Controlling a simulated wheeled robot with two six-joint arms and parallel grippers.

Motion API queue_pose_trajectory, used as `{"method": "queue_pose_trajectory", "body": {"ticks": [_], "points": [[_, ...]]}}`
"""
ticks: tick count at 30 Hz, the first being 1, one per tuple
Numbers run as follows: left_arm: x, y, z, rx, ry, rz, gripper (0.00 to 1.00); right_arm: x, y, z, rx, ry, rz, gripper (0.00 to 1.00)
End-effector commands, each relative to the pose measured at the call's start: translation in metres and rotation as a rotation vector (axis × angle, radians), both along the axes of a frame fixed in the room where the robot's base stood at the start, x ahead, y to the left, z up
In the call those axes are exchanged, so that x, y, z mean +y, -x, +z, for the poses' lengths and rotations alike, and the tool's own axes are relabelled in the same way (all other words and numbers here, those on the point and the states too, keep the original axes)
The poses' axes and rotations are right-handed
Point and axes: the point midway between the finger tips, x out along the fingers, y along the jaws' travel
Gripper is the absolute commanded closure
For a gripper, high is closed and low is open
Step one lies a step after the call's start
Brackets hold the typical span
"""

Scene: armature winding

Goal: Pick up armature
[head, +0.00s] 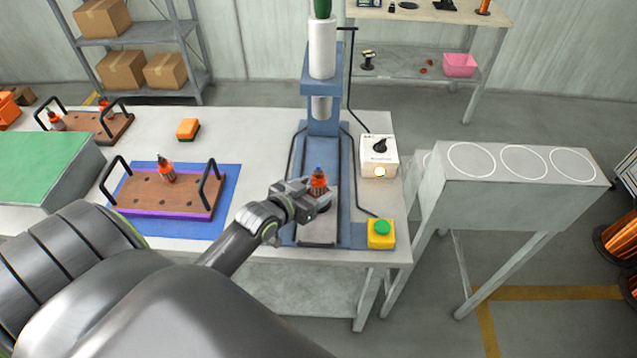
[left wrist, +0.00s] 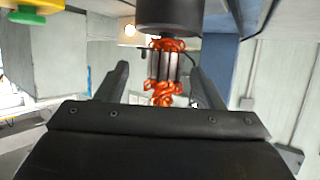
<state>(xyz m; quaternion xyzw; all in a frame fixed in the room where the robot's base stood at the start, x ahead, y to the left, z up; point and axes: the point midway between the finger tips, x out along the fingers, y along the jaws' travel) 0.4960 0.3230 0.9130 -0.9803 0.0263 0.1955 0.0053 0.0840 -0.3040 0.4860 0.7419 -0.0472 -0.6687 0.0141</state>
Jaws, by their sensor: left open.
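An armature (head: 319,181) with orange windings stands upright on the base of the blue press (head: 325,100). My left gripper (head: 305,193) is at the armature, coming from the left. In the left wrist view the armature (left wrist: 166,70) shows between the two open fingers (left wrist: 160,85), with gaps at its sides. A dark cylinder (left wrist: 169,15) covers the armature's end in that view. Another armature (head: 165,168) stands on a wooden tray (head: 150,197) with black handles. My right gripper is not in view.
A yellow box with a green button (head: 381,233) sits at the press's front right. A white control box (head: 378,156) stands behind it. A stand with several white circles (head: 520,160) is to the right. An orange block (head: 187,129) lies on the table.

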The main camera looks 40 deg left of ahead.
Motion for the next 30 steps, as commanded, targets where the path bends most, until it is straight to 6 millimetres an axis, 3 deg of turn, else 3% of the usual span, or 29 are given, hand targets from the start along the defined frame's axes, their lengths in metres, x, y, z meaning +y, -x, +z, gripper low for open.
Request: {"method": "queue_pose_trajectory", "body": {"ticks": [12, 22, 30], "points": [[0.003, -0.042, -0.015, -0.001, 0.001, 0.000, 0.39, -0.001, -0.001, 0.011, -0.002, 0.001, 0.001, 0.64], [0.003, -0.046, -0.018, -0.001, 0.000, 0.000, 0.39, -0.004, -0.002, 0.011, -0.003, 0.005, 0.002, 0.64], [0.003, -0.046, -0.018, -0.001, 0.000, 0.000, 0.74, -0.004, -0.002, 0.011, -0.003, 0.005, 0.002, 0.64]]}}
